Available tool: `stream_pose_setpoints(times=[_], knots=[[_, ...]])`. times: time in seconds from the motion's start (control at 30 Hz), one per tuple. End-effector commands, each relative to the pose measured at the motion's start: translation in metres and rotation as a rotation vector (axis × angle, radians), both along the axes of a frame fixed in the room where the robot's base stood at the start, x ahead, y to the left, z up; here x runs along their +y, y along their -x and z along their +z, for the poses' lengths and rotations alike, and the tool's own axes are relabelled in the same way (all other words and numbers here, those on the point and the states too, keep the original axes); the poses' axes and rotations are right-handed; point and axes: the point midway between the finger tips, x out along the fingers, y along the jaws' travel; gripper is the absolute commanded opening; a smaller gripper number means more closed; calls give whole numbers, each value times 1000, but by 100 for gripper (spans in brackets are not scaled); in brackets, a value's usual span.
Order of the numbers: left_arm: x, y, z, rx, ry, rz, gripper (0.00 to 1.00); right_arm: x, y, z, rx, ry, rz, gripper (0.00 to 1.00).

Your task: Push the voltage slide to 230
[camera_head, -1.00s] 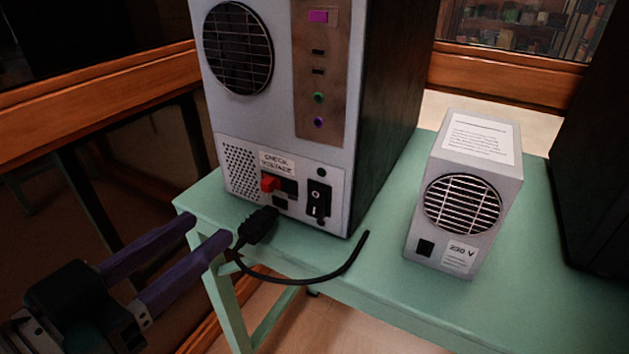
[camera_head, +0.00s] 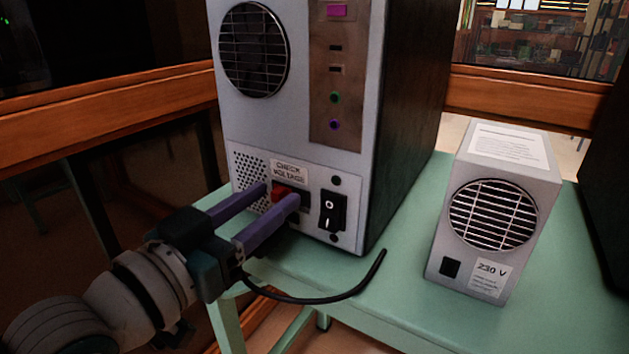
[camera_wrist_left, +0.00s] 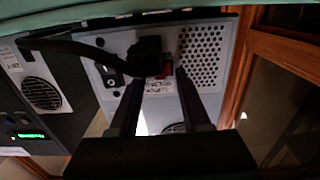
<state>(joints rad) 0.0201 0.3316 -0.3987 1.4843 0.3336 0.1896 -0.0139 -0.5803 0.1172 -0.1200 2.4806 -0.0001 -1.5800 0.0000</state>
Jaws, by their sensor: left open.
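The red voltage slide (camera_head: 283,190) sits in a dark slot low on the back of the grey computer case (camera_head: 305,160), below a "CHECK VOLTAGE" label (camera_head: 289,172). My left gripper (camera_head: 281,194) is open, its two purple fingers reaching to the panel on either side of the slide. The fingers partly hide the slot, and I cannot tell whether they touch the slide. In the left wrist view, which is upside down, the red slide (camera_wrist_left: 167,69) shows between the dark fingers beside the black plug (camera_wrist_left: 146,50). My right gripper is not in view.
A black rocker switch (camera_head: 332,212) is right of the slide. A black cable (camera_head: 325,299) curves over the green table's edge (camera_head: 400,330). A grey box marked "230 V" (camera_head: 491,270) stands to the right, with bare tabletop between it and the case.

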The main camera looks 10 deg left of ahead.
Motion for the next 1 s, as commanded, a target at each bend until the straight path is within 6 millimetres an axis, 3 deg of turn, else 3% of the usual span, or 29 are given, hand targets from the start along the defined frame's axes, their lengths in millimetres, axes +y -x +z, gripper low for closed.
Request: stream_pose_setpoints(times=[0.2,0.6,1.0], knots=[[0,0,0,0,0,0,46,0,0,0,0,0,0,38],[0,0,0,0,-1,0,1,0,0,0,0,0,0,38],[0,0,0,-1,-1,0,0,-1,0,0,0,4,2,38]])
